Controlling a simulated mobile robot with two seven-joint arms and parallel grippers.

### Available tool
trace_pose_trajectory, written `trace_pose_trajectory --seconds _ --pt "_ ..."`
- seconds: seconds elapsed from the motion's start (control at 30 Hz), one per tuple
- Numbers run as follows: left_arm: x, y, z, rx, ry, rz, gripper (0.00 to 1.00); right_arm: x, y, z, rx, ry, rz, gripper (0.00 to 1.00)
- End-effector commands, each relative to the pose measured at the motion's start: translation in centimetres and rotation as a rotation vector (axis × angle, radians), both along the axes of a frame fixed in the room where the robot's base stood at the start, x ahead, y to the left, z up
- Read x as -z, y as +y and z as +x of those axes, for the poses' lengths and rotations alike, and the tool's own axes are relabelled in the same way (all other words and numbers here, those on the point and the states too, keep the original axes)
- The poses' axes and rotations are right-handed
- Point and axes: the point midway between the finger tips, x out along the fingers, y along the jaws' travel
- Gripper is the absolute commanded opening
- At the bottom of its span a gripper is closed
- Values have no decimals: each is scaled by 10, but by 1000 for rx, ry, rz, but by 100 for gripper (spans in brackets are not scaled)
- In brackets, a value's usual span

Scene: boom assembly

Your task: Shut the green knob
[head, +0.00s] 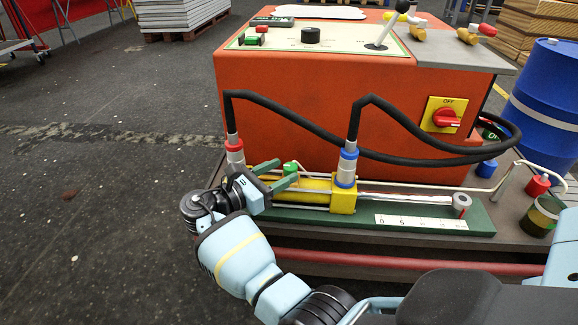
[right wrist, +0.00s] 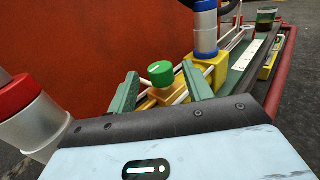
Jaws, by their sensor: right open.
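The green knob (head: 291,168) sits on a yellow fitting beside the hydraulic cylinder at the front of the orange unit. In the right wrist view the green knob (right wrist: 161,70) is round with a pale mark on its top. My right gripper (head: 285,174) is open, with its two green fingers reaching toward the knob. In the right wrist view the knob shows between the spread fingers (right wrist: 160,82), with a gap on each side. I cannot tell whether the fingertips have reached its depth. My left gripper is not in view.
Red-collared (head: 234,146) and blue-collared (head: 348,158) hose fittings stand on either side of the knob. A black hose (head: 300,135) arches above. The orange unit (head: 300,90) stands close behind. A blue barrel (head: 545,100) is at the right. The floor at left is open.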

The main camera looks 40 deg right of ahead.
Motion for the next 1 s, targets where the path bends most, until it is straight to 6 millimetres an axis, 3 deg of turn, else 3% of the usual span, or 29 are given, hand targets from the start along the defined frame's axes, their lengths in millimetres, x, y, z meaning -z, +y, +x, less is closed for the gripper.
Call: trace_pose_trajectory --seconds 0.1,0.3,0.9,1.0 --pt "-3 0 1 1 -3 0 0 -1 20 2 -2 1 0 50" --pt "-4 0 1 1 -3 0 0 0 38 3 0 -1 0 50" --pt "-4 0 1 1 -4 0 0 0 41 3 1 0 -1 50" --pt "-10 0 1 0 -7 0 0 -8 41 2 1 -4 0 50"
